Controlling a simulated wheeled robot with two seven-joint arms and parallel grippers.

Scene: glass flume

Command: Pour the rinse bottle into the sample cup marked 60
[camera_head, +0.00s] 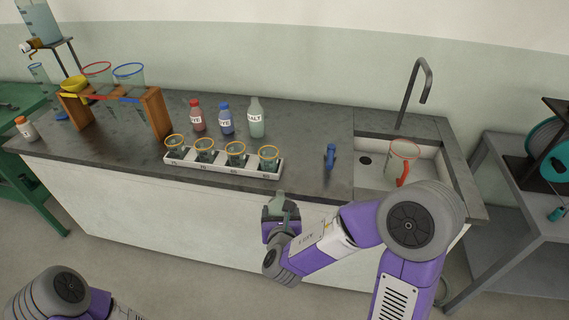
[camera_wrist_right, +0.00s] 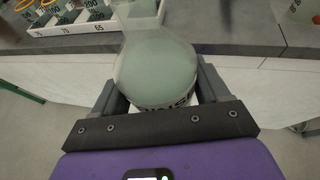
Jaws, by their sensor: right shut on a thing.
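My right gripper (camera_head: 281,204) is shut on the rinse bottle, held in front of the counter's front edge, below and near the right end of the cup tray. In the right wrist view the bottle (camera_wrist_right: 157,75) is rounded, translucent and pale green, with a partly hidden label between the fingers. Several sample cups with amber rims stand in a white tray (camera_head: 222,171); the rightmost cup (camera_head: 269,158) is nearest the gripper. My left gripper is out of view.
Red (camera_head: 197,117), blue (camera_head: 226,122) and pale (camera_head: 256,120) bottles stand behind the tray. A wooden rack (camera_head: 157,112) with funnels is at left.

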